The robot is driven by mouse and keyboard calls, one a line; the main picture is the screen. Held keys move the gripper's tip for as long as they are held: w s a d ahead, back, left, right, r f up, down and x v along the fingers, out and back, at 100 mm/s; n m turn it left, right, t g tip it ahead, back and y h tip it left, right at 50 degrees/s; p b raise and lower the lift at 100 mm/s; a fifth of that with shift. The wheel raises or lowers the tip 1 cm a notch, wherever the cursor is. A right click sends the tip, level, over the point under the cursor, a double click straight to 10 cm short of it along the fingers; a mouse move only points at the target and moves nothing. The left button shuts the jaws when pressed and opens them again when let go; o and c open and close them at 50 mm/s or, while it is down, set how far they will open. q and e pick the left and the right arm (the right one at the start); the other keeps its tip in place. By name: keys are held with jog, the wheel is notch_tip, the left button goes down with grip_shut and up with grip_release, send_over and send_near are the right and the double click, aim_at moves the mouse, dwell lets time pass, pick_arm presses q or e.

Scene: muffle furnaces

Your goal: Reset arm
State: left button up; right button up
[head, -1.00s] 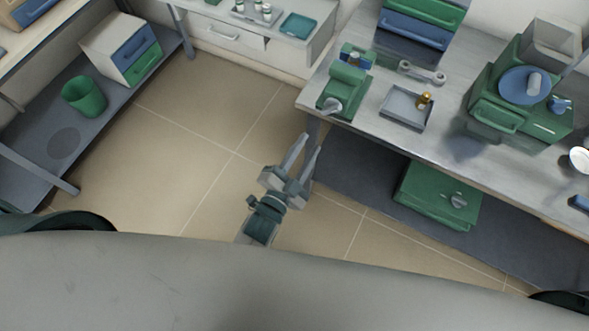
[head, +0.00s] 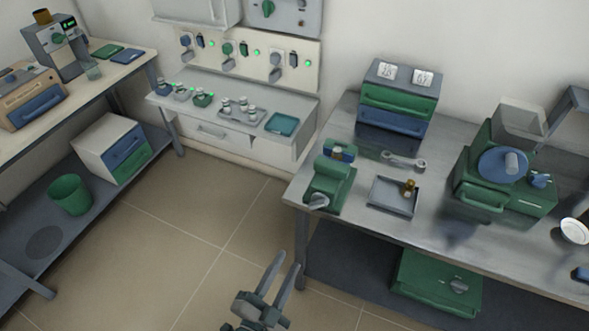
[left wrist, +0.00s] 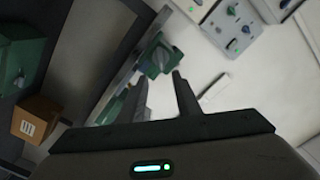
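My left gripper (head: 279,279) shows at the bottom middle of the head view, over the tiled floor. Its two fingers are apart with nothing between them. It is clear of the right-hand bench (head: 459,225) and to the left of its front edge. The left wrist view also shows its two dark fingers (left wrist: 162,98) spread and empty, with a green device (left wrist: 158,58) beyond them. My right gripper is not in either view.
The right-hand bench holds a green vise-like device (head: 328,185), a metal tray (head: 393,197), a wrench (head: 404,160), a drawer unit (head: 397,100) and a green machine (head: 500,170). A white counter (head: 235,120) stands at the back. A green bin (head: 70,194) is on the left shelf. The middle floor is free.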

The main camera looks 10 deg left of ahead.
pick_arm(q)
jog(key=shift+f, duration=0.1)
jog(key=s+a+f+n+g+y, duration=0.1)
jog(key=s+a+f+g, duration=0.15)
jog(key=f, duration=0.85)
jog(key=s+a+f+n+g+y, duration=0.1)
jog(key=s+f+n+g, duration=0.15)
jog(key=f, duration=0.75)
jog(key=s+a+f+n+g+y, duration=0.15)
jog(key=s+f, duration=0.25)
jog(key=f, duration=0.7)
jog(key=s+a+f+n+g, duration=0.1)
jog(key=s+a+f+g, duration=0.2)
jog(key=s+f, duration=0.3)
jog(key=s+a+f+n+g+y+b, duration=0.1)
jog(key=s+a+f+n+g, duration=0.1)
jog(key=s+a+f, duration=0.4)
jog(key=s+a+f+n+g+y+b, duration=0.1)
jog(key=s+a+f+g, duration=0.3)
jog(key=s+f, duration=0.4)
jog(key=s+a, duration=0.1)
jog(key=s, duration=0.5)
jog(key=shift+s+f+n+g, duration=0.15)
jog(key=shift+s+n+g, duration=0.05)
jog(key=shift+n+g, duration=0.2)
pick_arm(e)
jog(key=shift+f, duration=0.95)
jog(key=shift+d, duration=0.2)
